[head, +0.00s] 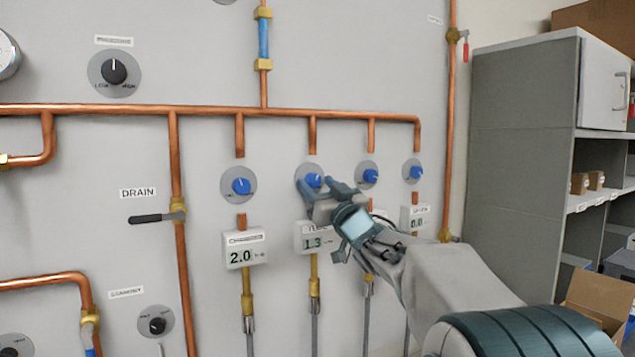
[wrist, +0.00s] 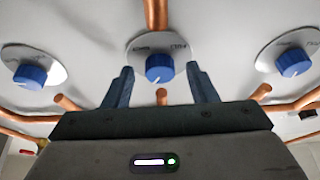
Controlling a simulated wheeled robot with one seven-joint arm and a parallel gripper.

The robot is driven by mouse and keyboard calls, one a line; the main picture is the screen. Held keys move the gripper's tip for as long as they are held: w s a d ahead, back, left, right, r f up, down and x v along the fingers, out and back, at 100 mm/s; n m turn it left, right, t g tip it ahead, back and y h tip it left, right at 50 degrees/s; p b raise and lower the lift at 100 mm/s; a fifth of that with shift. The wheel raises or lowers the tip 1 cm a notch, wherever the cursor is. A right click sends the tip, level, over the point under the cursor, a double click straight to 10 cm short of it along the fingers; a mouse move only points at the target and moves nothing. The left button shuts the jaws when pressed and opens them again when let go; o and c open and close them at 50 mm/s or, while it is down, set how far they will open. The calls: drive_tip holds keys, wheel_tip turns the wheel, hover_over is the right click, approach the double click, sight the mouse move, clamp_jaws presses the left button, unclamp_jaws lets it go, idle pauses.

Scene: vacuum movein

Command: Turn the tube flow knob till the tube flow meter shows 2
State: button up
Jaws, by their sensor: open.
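The tube flow knob (head: 313,180) is a blue dial on a round grey plate, second from the left in the row of blue knobs. It also shows in the wrist view (wrist: 159,68). My gripper (head: 328,186) is open in front of it. In the wrist view, its two fingers (wrist: 160,86) stand on either side of the knob, apart from it. The tube flow meter (head: 312,238) below the knob reads 1.3. Its label is partly hidden by my gripper.
Other blue knobs flank it on the left (head: 241,186) and right (head: 370,176). The left meter (head: 245,248) reads 2.0. The right meter (head: 415,219) is small and appears to read 0.0. Copper pipes (head: 205,111) run along the wall. A grey cabinet (head: 525,150) stands at the right.

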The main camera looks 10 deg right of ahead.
drive_tip(key=shift+w, duration=0.1)
drive_tip(key=c, duration=1)
drive_tip(key=shift+o, duration=0.2)
drive_tip(key=shift+n+y, duration=0.4)
drive_tip(key=shift+n, duration=0.3)
drive_tip(key=n+g+y, duration=0.1)
drive_tip(key=n, duration=0.1)
drive_tip(key=n+y+b, duration=0.1)
drive_tip(key=n, duration=0.2)
drive_tip(key=shift+w+d+r+n+g, duration=0.1)
drive_tip(key=shift+d+n+g, duration=0.1)
drive_tip(key=shift+n+g, duration=0.15)
drive_tip(key=n+g+y, duration=0.1)
drive_tip(key=n, duration=0.1)
drive_tip(key=n+g+y, duration=0.1)
drive_tip(key=n, duration=0.2)
drive_tip(key=shift+d+r+p, duration=0.1)
drive_tip(key=shift+r+p, duration=0.05)
drive_tip(key=shift+p, duration=0.2)
drive_tip(key=shift+n+g, duration=0.65)
drive_tip(key=shift+n, duration=0.8)
